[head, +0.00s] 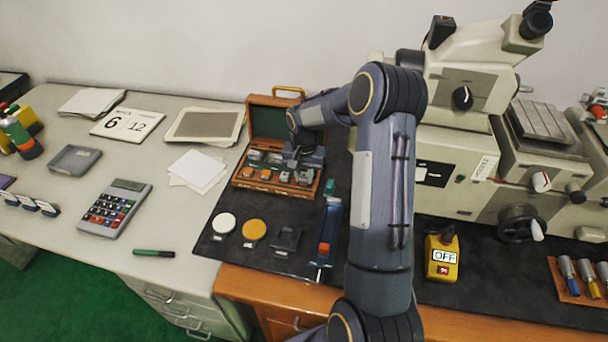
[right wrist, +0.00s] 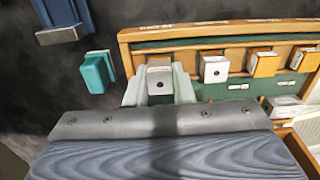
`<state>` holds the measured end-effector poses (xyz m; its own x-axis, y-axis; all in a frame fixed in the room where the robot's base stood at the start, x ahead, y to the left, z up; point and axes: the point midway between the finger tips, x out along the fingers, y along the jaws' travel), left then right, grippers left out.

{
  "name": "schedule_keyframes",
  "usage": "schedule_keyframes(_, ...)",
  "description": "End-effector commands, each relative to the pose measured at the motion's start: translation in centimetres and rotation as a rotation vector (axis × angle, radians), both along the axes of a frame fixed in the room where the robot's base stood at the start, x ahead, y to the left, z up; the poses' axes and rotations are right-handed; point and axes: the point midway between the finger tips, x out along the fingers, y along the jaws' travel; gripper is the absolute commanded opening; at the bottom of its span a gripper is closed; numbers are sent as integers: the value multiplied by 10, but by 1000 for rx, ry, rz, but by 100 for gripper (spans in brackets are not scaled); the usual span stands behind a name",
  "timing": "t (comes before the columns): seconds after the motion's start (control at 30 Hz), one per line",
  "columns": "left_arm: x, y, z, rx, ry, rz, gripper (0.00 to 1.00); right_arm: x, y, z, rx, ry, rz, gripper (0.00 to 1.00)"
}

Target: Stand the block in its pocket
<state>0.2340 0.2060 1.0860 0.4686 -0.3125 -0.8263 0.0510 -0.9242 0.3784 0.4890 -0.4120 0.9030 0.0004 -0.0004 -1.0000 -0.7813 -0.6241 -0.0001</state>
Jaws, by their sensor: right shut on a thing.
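A small grey metal block with a dark hole (right wrist: 160,78) is between the pale fingers of my right gripper (right wrist: 159,88), which is shut on it. In the right wrist view the block is at the left end of the wooden case (right wrist: 135,40), over its green-lined row. I cannot tell whether its base is inside a pocket or just above it. In the head view my right gripper (head: 302,168) is at the right end of the open case (head: 243,183), and the arm partly hides that area. My left gripper is not in view.
Several other blocks, such as a white one (right wrist: 213,69) and an orange one (right wrist: 263,64), stand along the case. A teal piece (right wrist: 97,72) lies on the dark mat beside it. White (head: 224,223) and yellow (head: 254,229) discs lie in front. A microscope (head: 470,70) stands right.

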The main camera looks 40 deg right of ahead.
Motion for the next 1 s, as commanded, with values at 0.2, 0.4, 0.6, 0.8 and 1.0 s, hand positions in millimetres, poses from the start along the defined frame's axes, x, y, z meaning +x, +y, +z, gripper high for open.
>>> schedule_keyframes(0.2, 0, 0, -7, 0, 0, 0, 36, 0, 0, -7, -1, -1, 0, 0)
schedule_keyframes(0.4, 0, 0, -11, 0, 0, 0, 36, 0, 0, -11, -1, -1, 1, 0)
schedule_keyframes(0.6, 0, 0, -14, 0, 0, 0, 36, 0, 0, -14, 0, -1, 1, 0)
schedule_keyframes(0.8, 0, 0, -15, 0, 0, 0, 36, 0, 0, -15, 0, -1, 1, 0)
schedule_keyframes(1.0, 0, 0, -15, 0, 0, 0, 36, 0, 0, -15, 0, -1, 1, 23)
